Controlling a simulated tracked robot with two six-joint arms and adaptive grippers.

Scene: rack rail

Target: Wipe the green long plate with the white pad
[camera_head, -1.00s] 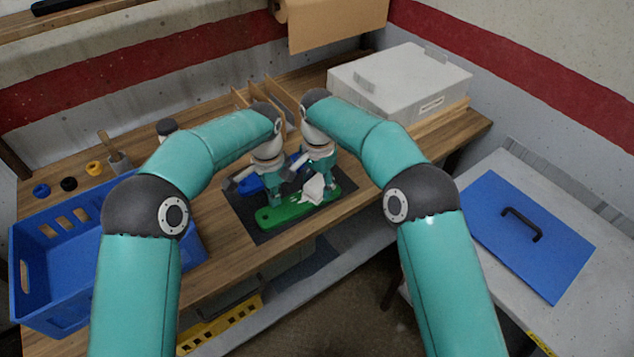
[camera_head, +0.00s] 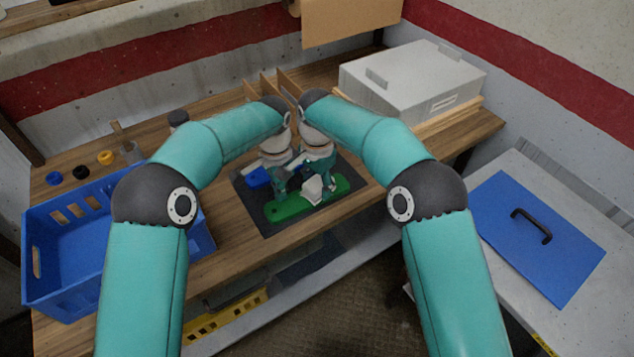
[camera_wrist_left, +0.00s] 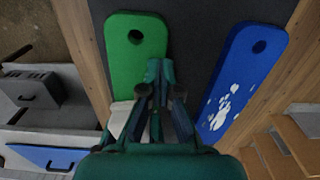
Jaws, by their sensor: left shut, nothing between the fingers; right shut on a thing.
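The green long plate (camera_head: 290,209) lies on a dark mat, with a round hole near one end in the left wrist view (camera_wrist_left: 126,55). The white pad (camera_head: 312,189) is at the plate's middle, held by my right gripper (camera_head: 318,184); it also shows partly in the left wrist view (camera_wrist_left: 119,118). Whether the pad presses flat on the plate is hard to tell. My left gripper (camera_head: 279,191) is shut and empty, its fingertips (camera_wrist_left: 160,72) at the plate's inner edge near the holed end. The grippers partly hide the plate.
A blue long plate (camera_wrist_left: 238,85) with white specks lies beside the green one on the dark mat (camera_head: 256,217). A blue crate (camera_head: 60,290) stands left, a grey box (camera_head: 410,80) at back right. Cardboard dividers (camera_head: 262,87) stand behind the arms.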

